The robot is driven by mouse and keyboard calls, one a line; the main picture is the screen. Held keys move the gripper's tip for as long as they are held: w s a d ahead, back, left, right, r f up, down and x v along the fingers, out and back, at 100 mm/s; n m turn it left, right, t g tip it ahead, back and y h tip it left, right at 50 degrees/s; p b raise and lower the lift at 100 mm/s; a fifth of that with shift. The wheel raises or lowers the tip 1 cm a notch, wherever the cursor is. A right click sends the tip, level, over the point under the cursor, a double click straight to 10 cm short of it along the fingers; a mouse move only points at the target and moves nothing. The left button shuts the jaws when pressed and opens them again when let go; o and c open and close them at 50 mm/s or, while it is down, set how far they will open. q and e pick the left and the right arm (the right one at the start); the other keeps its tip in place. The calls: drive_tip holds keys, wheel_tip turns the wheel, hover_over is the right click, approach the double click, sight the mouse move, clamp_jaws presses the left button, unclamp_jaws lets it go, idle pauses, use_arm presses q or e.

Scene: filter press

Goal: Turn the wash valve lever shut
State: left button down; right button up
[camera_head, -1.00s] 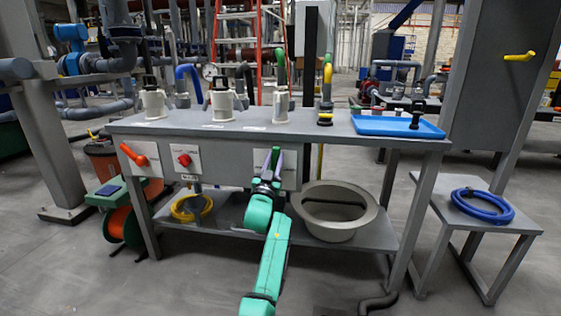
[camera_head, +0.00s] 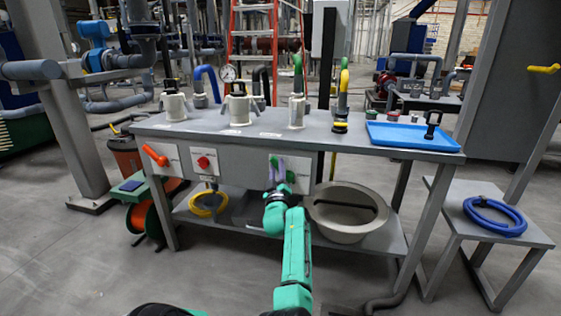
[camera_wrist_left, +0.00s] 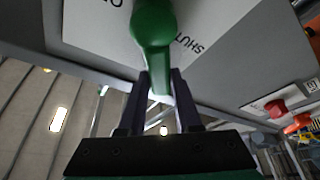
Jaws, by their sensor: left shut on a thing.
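The wash valve lever has a green handle (camera_wrist_left: 153,30), seen large in the left wrist view against a white label plate (camera_wrist_left: 215,25). The word SHUT stands right of the lever, and part of another word, starting with O, is at the left. My left gripper (camera_wrist_left: 158,92) has its two dark fingers on either side of the lever's end and is shut on it. In the head view, my left gripper (camera_head: 276,180) is at the white plate (camera_head: 302,172) on the bench front, where the lever is small and partly covered. My right gripper is not in view.
An orange handle (camera_head: 155,155) and a red knob (camera_head: 203,162) sit on the bench front to the left. A wide grey bowl (camera_head: 345,222) stands on the lower shelf, close right of my arm. White filter housings and a blue tray (camera_head: 405,136) are on the bench top.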

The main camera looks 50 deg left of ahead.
use_arm(q)
drive_tip(key=shift+s+a+f+n+g+p, duration=0.15)
drive_tip(key=shift+n+g+p, duration=0.25)
drive_tip(key=shift+n, duration=0.2)
drive_tip(key=shift+a+f+n, duration=0.1)
drive_tip(key=shift+f+n, duration=0.05)
drive_tip(key=shift+n, duration=0.35)
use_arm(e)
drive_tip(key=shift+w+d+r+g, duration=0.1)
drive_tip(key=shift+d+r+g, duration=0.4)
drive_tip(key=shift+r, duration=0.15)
use_arm(q)
drive_tip(key=c, duration=0.6)
unclamp_jaws()
drive_tip(key=shift+f, duration=0.1)
